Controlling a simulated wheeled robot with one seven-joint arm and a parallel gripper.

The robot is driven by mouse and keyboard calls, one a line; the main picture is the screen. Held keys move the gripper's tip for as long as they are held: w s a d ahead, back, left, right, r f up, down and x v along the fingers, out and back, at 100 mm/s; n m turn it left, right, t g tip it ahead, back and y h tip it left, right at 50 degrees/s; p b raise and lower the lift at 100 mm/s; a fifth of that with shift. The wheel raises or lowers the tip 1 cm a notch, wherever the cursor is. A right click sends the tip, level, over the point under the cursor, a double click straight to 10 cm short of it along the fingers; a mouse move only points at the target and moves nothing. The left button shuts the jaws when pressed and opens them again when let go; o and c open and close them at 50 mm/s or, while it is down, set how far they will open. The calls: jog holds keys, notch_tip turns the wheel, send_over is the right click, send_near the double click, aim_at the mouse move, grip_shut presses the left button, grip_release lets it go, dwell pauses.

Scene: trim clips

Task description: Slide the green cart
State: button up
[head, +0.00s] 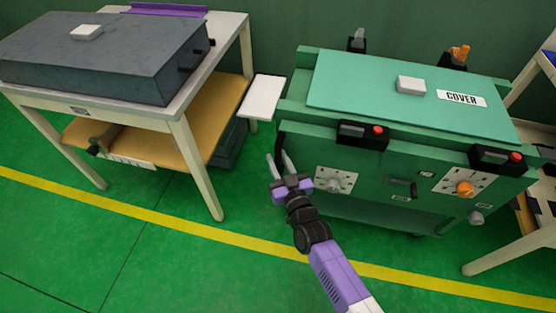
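The green cart (395,135) stands right of centre, with a flat green lid bearing a white block and a label reading "COVER" (462,98). Its front has black latches with red buttons (362,134), a grey knob (334,181) and an orange knob (464,189) on white plates, and a small dark handle (401,188). My gripper (279,166) is at the cart's left front edge, left of the grey knob. Its two fingers point up and look apart, with nothing seen between them. I cannot tell whether they touch the cart.
A white-framed table (190,110) on the left bears a dark grey case (105,62), with a wooden shelf below. A white panel (263,97) sticks out at the cart's left. Another table (515,247) stands close on the right. The green floor in front, crossed by a yellow line (200,228), is clear.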

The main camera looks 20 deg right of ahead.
jog(key=shift+c, duration=0.4)
grip_shut()
dwell(1.1)
